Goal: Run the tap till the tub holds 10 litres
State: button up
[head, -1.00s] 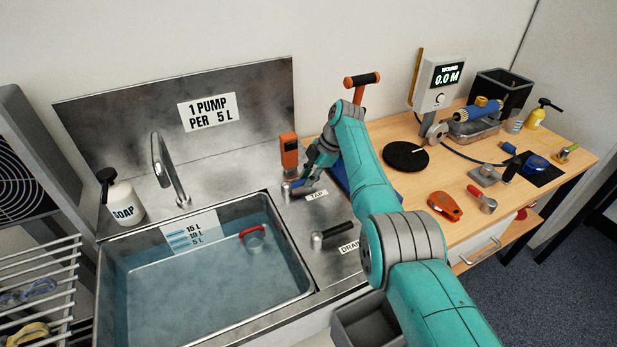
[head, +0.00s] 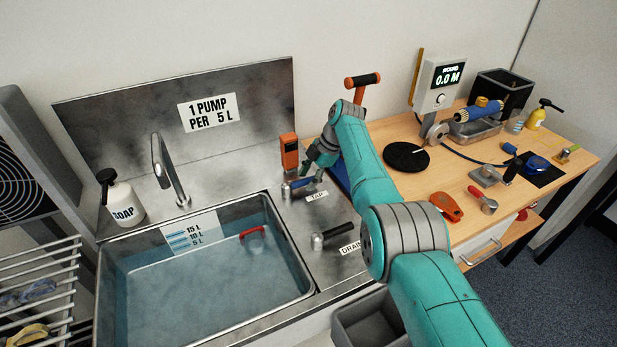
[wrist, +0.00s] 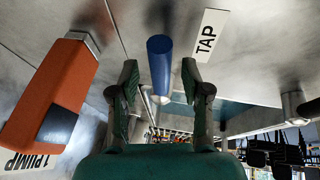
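The tub (head: 310,283) is a steel basin at lower left in the head view with pale blue water in it. A gauge (head: 190,233) on its back wall reads 15, 10 and 5 L; I cannot tell exactly where the water meets it. The curved spout (head: 158,160) stands behind the tub; no stream shows from it. The blue tap lever (head: 303,183) is beside the TAP label. My gripper (head: 309,168) is just above and behind the lever. In the wrist view, my gripper (wrist: 160,72) is open, with the lever (wrist: 160,62) between its fingers, apparently untouched.
The black drain lever (head: 335,231) is in front of the tap. An orange device (head: 289,152) stands close behind the tap lever. A soap bottle (head: 122,197) is at the left. A red-handled item (head: 252,232) is in the tub. The wooden bench at right is crowded.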

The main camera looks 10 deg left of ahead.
jog(key=shift+r, duration=0.15)
jog(key=v, duration=1.1)
jog(key=shift+d+r, duration=0.2)
jog(key=shift+r, duration=0.15)
jog(key=shift+w, duration=0.1)
dwell(0.6)
